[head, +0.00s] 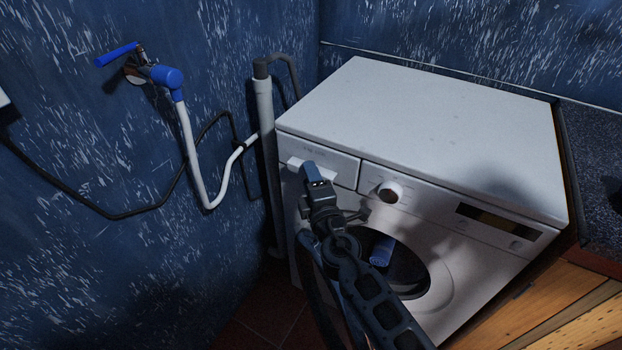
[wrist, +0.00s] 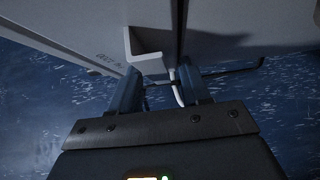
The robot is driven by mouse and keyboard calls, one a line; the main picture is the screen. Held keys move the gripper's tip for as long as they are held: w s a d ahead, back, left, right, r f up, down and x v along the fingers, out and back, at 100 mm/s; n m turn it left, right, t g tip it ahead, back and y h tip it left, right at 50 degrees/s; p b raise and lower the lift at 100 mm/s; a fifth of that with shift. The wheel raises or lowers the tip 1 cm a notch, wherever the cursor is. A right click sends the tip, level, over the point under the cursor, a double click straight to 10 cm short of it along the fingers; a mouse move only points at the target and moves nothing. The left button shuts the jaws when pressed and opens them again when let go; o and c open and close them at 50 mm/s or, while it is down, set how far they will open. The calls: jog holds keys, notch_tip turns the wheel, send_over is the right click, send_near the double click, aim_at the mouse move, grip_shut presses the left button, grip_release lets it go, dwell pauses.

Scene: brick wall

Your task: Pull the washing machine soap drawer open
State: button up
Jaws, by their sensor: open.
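The white washing machine (head: 440,125) stands against the blue wall. Its soap drawer (head: 341,164) is at the upper left of the front and looks flush with the panel. My gripper (head: 312,172) is in front of the drawer and hides part of it. In the wrist view, the drawer front (wrist: 75,27) fills the upper left, with a protruding handle (wrist: 147,52) near a vertical seam. My gripper (wrist: 160,80) is open there, with its two fingers apart just below the handle, one towards each side. I cannot tell whether either finger touches it.
A round knob (head: 390,191) sits right of the drawer, and the door opening (head: 408,272) is below. A grey standpipe (head: 266,150) and a white hose (head: 193,160) are to the left. A wooden cabinet (head: 545,305) adjoins on the right.

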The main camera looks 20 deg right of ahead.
jog(key=shift+c, duration=0.5)
jog(key=shift+f, duration=0.1)
grip_shut()
jog(key=shift+s, duration=0.1)
jog(key=shift+a+f, duration=0.1)
jog(key=s+a+b, duration=0.3)
jog(key=s+a, duration=0.8)
jog(key=a, duration=0.4)
jog(key=shift+s+f, duration=0.15)
grip_release()
jog(key=shift+o, duration=0.5)
jog(key=shift+r, duration=0.2)
